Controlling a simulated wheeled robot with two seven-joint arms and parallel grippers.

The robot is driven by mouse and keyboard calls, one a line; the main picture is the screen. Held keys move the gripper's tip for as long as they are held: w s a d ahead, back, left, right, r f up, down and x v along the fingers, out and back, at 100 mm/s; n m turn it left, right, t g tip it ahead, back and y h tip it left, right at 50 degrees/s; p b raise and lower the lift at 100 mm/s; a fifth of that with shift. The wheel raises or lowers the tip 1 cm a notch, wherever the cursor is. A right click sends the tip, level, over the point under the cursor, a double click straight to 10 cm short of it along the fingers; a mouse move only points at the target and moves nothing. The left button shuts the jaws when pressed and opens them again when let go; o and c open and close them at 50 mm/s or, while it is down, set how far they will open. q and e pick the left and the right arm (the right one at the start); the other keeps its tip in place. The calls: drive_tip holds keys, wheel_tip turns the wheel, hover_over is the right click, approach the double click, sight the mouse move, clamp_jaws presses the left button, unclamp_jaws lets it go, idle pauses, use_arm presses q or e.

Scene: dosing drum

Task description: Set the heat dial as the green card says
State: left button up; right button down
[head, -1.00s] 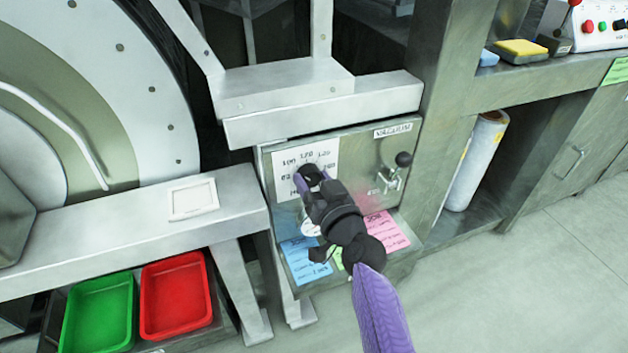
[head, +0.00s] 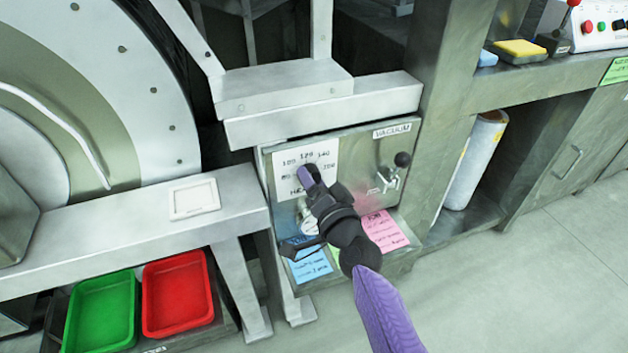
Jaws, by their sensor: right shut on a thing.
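My right gripper (head: 308,177) is at the middle of this plate, shut on the dial knob, which the fingers and hand hide. Where the knob points cannot be seen. The green card (head: 334,252) lies on the ledge below the panel, between a blue card (head: 309,264) and a pink card (head: 383,231). My right arm covers most of the green card, and its writing is not readable. My left gripper is not in view.
A green tray (head: 101,312) and a red tray (head: 177,293) stand low on the left. A white roll (head: 474,160) stands in the right bay. Open floor lies at the lower right.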

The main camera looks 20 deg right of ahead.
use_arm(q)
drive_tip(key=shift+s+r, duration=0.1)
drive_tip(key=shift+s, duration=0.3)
use_arm(e)
drive_tip(key=shift+m, duration=0.5)
drive_tip(key=c, duration=0.5)
unclamp_jaws()
drive_tip(key=shift+c, duration=0.2)
drive_tip(key=o, duration=0.5)
use_arm(q)
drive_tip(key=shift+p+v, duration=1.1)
drive_tip(key=shift+p, duration=0.05)
use_arm(e)
drive_tip(key=s, duration=1)
drive_tip(key=shift+d+f, duration=0.25)
drive_tip(key=shift+d, duration=0.15)
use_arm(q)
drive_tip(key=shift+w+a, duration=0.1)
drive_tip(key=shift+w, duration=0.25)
